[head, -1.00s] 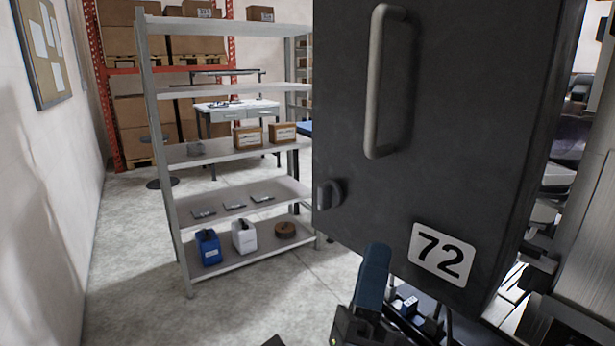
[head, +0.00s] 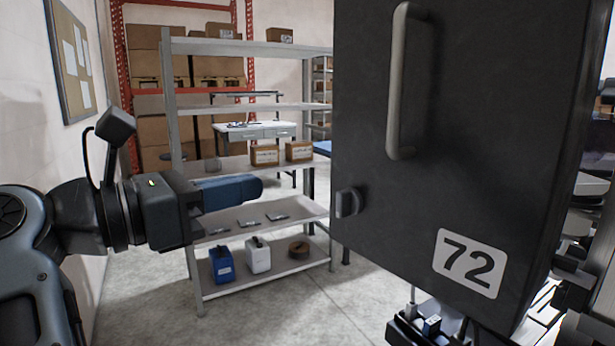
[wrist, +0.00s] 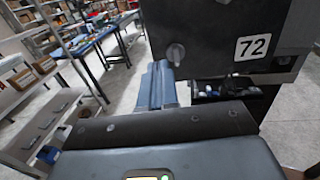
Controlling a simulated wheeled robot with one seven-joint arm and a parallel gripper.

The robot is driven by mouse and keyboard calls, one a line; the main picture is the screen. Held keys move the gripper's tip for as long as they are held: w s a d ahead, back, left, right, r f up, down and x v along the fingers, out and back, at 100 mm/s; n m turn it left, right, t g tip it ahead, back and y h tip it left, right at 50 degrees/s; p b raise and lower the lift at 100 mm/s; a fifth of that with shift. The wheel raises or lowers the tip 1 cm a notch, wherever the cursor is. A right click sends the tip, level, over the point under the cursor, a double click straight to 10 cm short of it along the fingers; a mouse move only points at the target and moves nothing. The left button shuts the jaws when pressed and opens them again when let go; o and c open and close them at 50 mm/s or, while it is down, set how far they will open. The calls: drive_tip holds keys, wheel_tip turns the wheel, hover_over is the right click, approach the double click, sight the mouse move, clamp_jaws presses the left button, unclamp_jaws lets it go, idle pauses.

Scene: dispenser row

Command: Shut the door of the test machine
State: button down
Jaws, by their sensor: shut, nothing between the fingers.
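The door (head: 400,200) is a dark grey panel with a long vertical handle (head: 406,80), a round knob (head: 348,202) and a white 72 label. It stands swung open at the right of the head view, hinged at its right side. The door also shows at the top of the wrist view (wrist: 212,50). My gripper (head: 258,188) is shut and empty, its blue fingers pointing right toward the door's free edge. It looks apart from the door, left of the knob. In the wrist view the fingers (wrist: 158,75) lie just below and left of the knob. The machine's inside is mostly hidden behind the door.
A grey shelf unit (head: 176,120) with boxes and a blue and a white jug stands behind my gripper. A white wall with a notice board (head: 72,65) is at the left. Small items sit in a dark tray (head: 408,330) below the door.

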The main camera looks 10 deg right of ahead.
drive_tip(key=p, duration=0.4)
approach(342, 167)
drive_tip(key=x, duration=0.5)
drive_tip(key=shift+d+r, duration=0.15)
drive_tip(key=shift+d, duration=0.1)
drive_tip(key=shift+w+d, duration=0.3)
drive_tip(key=shift+d, duration=0.35)
